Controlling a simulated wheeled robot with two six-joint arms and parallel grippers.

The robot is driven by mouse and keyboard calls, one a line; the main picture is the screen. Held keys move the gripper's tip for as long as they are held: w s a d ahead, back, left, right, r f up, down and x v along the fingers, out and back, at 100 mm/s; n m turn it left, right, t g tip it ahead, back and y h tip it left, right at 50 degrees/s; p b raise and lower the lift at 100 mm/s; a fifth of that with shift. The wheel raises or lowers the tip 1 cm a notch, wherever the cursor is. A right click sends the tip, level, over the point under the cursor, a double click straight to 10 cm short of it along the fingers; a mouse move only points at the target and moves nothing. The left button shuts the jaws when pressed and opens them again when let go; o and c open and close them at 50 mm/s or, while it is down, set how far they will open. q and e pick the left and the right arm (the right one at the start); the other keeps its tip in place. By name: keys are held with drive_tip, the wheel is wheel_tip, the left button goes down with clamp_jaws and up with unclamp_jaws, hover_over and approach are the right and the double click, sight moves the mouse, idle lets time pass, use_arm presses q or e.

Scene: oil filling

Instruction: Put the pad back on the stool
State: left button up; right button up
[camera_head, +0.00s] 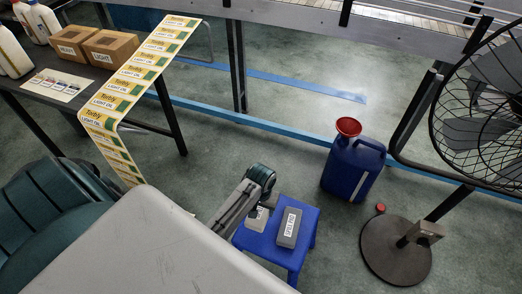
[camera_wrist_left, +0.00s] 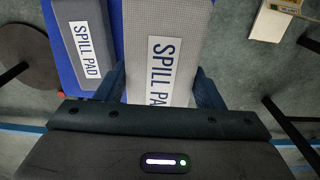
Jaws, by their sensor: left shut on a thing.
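A blue stool (camera_head: 305,247) stands on the floor at the lower middle of the head view. A grey spill pad (camera_head: 288,228) lies on its right part; in the left wrist view this pad (camera_wrist_left: 83,45) is at the left. My left gripper (camera_head: 252,212) is shut on a second, lighter grey spill pad (camera_head: 257,219), over the stool's left part. In the left wrist view the held pad (camera_wrist_left: 165,20) is between the fingers, label up. I cannot tell whether it touches the stool. My right gripper is not in view.
A blue jug (camera_head: 350,172) with a red funnel (camera_head: 348,126) stands behind the stool. A fan (camera_head: 485,100) on a round base (camera_head: 395,250) stands at the right, with a red cap (camera_head: 380,208) nearby. A dark table (camera_head: 90,83) with boxes and a hanging label sheet (camera_head: 135,85) is at upper left.

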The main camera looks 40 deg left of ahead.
sight(261, 213)
use_arm(q)
wheel_tip(261, 213, down, 5)
drive_tip(key=shift+r, duration=0.1)
drive_tip(key=shift+f+b, duration=0.3)
drive_tip(key=shift+f, duration=1.65)
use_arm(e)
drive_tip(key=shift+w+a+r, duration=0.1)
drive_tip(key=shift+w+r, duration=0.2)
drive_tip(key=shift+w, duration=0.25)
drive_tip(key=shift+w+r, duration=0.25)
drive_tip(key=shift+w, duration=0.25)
use_arm(q)
drive_tip(key=o, duration=0.9)
wheel_tip(261, 213, up, 12)
drive_tip(key=shift+r+p, duration=0.1)
drive_tip(key=shift+p, duration=0.5)
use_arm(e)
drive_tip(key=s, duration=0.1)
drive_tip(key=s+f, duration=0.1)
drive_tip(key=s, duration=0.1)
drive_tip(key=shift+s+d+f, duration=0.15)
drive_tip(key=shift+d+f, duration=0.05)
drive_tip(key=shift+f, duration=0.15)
